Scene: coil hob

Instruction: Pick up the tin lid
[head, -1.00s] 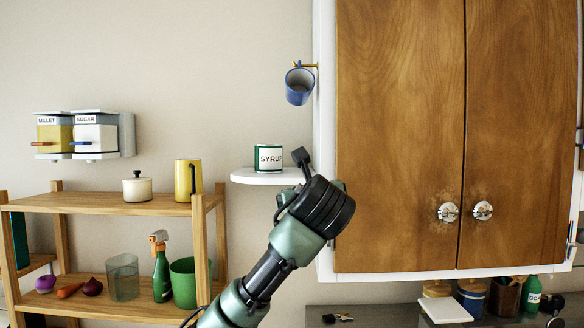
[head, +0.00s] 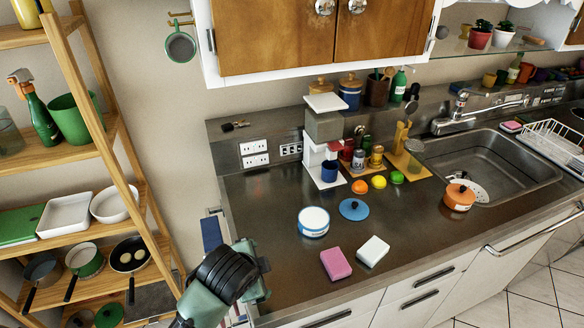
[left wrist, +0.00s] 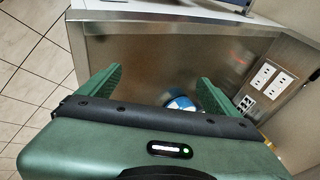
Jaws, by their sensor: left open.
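A flat blue round lid with a dark knob (head: 354,209), which looks like the tin lid, lies on the steel counter in the head view. Just left of it stands a round white tin with a blue band (head: 313,222). My left gripper (head: 256,268) is over the counter's left end, to the left of and apart from both. In the left wrist view the jaws (left wrist: 158,82) are open and empty. A blue and white round thing, likely the tin (left wrist: 180,101), shows partly behind them. I cannot make out the lid there. My right gripper is not in view.
A pink sponge (head: 335,264) and a white block (head: 373,251) lie near the counter's front edge. A coffee machine (head: 322,150) and coloured round items stand behind the lid. An orange pot (head: 459,196) is right, by the sink (head: 490,165). A wooden shelf (head: 98,100) stands left.

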